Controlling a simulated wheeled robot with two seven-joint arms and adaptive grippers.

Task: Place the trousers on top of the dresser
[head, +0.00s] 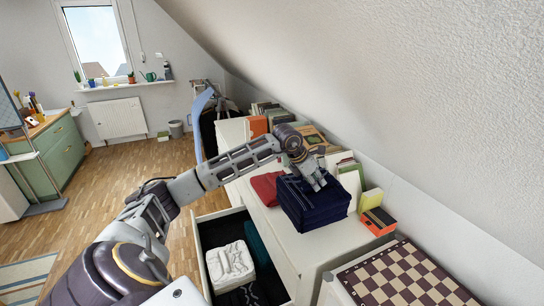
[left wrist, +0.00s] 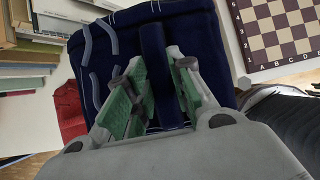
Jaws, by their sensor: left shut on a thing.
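The trousers (head: 312,207) are a folded dark blue stack on the white top of the dresser (head: 296,245). They also show in the left wrist view (left wrist: 205,50), below my gripper. My left gripper (head: 318,183) is over the trousers, and in the left wrist view its green-padded fingers (left wrist: 158,95) are shut on a fold of the dark blue cloth. The stack appears to rest on the dresser top; its underside is hidden. My right gripper is not in view.
A red folded cloth (head: 266,188) lies just left of the trousers. Books (head: 350,175) and an orange-black box (head: 378,221) stand behind and right. A chessboard (head: 405,280) is at the front right. The open drawer (head: 205,222) holds white folded cloth (head: 231,264).

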